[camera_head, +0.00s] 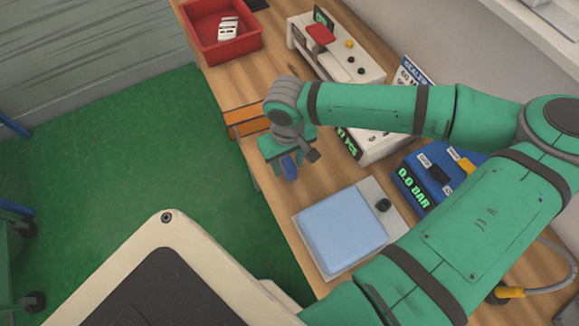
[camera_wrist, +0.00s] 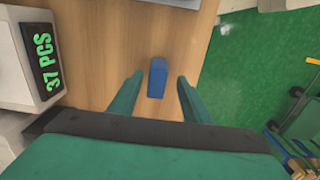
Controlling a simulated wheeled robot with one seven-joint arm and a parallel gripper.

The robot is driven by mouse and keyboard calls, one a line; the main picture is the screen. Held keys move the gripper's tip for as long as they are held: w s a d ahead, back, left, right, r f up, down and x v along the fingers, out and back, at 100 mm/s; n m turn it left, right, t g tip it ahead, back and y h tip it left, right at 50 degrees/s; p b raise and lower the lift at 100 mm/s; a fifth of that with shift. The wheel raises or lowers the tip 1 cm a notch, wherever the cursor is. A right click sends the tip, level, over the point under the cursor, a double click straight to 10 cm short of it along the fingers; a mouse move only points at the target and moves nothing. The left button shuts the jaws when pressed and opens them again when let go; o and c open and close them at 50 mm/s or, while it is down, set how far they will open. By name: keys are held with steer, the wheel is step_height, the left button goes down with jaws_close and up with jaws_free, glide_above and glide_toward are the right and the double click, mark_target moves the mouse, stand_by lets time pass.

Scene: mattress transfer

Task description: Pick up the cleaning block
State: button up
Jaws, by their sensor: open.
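The cleaning block looks like a small blue block (camera_wrist: 157,78) standing on the wooden bench in the wrist view. It also shows in the head view (camera_head: 290,167), partly hidden by my gripper. My gripper (camera_wrist: 157,84) is open, with one green finger on each side of the block and clear gaps to both. In the head view my gripper (camera_head: 287,158) hangs over the bench near its front edge, pointing down. I cannot tell its exact height over the block.
A device reading 37 PCS (camera_wrist: 42,55) stands beside the block. On the wooden bench (camera_head: 262,190) are a pale blue pad on a scale (camera_head: 342,228), an orange box (camera_head: 243,120), a red bin (camera_head: 218,45) with white pieces, and a blue 0.0 BAR unit (camera_head: 412,185). Green floor lies beyond the edge.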

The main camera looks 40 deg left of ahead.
steer(key=f, duration=0.5)
steer(key=shift+w, duration=0.3)
jaws_close()
